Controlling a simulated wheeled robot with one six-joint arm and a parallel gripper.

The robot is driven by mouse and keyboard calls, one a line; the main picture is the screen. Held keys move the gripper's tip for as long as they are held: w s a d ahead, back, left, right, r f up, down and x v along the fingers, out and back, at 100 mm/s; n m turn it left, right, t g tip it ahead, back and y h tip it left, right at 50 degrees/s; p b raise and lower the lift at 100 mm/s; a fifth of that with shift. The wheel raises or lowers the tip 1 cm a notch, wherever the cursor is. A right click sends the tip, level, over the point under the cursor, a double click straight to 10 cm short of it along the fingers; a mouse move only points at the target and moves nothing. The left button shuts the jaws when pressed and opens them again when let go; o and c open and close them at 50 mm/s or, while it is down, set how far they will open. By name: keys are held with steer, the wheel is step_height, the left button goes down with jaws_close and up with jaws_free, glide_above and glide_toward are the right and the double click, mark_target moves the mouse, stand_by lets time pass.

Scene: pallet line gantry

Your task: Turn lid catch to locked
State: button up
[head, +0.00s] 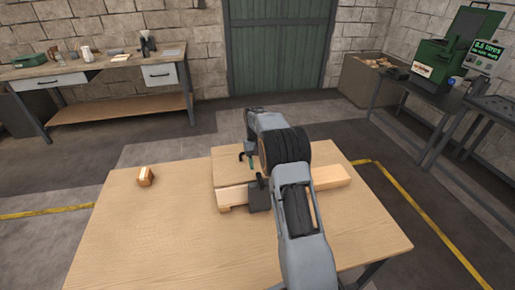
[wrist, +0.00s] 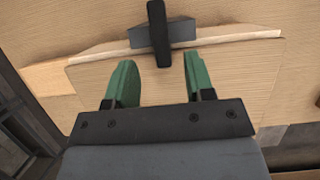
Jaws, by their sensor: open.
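A wooden lid (head: 228,166) lies over lighter timber on the table, partly hidden by my arm. The catch is a black bar (wrist: 158,34) on a grey block (wrist: 182,33) at the lid's edge. In the wrist view the bar stands across the line of that edge, its near end pointing toward my gripper. The grey block also shows in the head view (head: 259,197), beside my arm. My gripper (wrist: 158,68) is open and empty above the lid. Its green fingers are apart on either side of the bar's line, short of the bar and not touching it.
A workbench (head: 110,68) stands at the back left, and a green machine (head: 440,70) on a stand is at the right.

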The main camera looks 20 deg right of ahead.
steer(key=v, duration=0.7)
steer(key=shift+r, duration=0.4)
steer(key=shift+w, duration=0.15)
step_height(320, 180, down, 5)
steer(key=t, duration=0.1)
steer(key=s+a+r+t, duration=0.2)
steer(key=s+a+r, duration=0.1)
steer(key=s, duration=0.6)
steer(key=s+a+r+n+t, duration=0.1)
steer(key=s+a+r+t, duration=0.1)
steer(key=s, duration=0.7)
steer(key=s+a+r+n+t, duration=0.1)
steer(key=s+a+r+t, duration=0.2)
steer(key=s+a, duration=0.3)
steer(key=s+r, duration=0.1)
steer(key=s, duration=0.3)
steer(key=shift+a+r+h, duration=0.25)
steer(key=shift+r+h, duration=0.1)
steer(key=shift+h, duration=0.05)
